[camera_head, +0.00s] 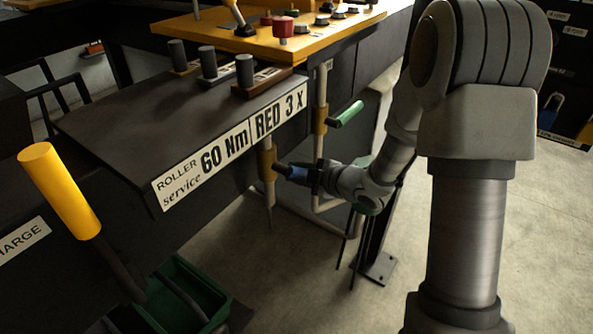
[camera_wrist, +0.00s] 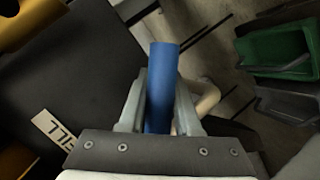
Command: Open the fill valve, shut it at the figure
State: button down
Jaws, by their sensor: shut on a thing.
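A blue lever handle (camera_head: 291,172) sticks out from a brass-coloured valve body (camera_head: 267,158) on a vertical pipe, just below the front edge of the dark panel. My gripper (camera_head: 308,175) reaches it from the right. In the wrist view my gripper (camera_wrist: 160,100) has one finger on each side of the blue handle (camera_wrist: 163,75) and is shut on it. A second valve with a green handle (camera_head: 347,113) stands on another pipe, above and to the right. A small white label (camera_wrist: 54,130) shows upside-down letters, partly cut off. I see no readable level figure.
A white sign (camera_head: 230,145) reads "ROLLER service 60 Nm RED 3 X". A yellow-gripped lever (camera_head: 60,190) stands at the left. A green bin (camera_head: 185,290) is on the floor below. A yellow control board (camera_head: 240,40) lies behind. The floor at right is partly clear.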

jog(key=c, duration=0.6)
grip_release()
jog(key=p+v, duration=0.2)
jog(key=v, duration=1.5)
jog(key=shift+s+d, duration=0.15)
jog(key=shift+d, duration=0.05)
jog(key=shift+r, duration=0.1)
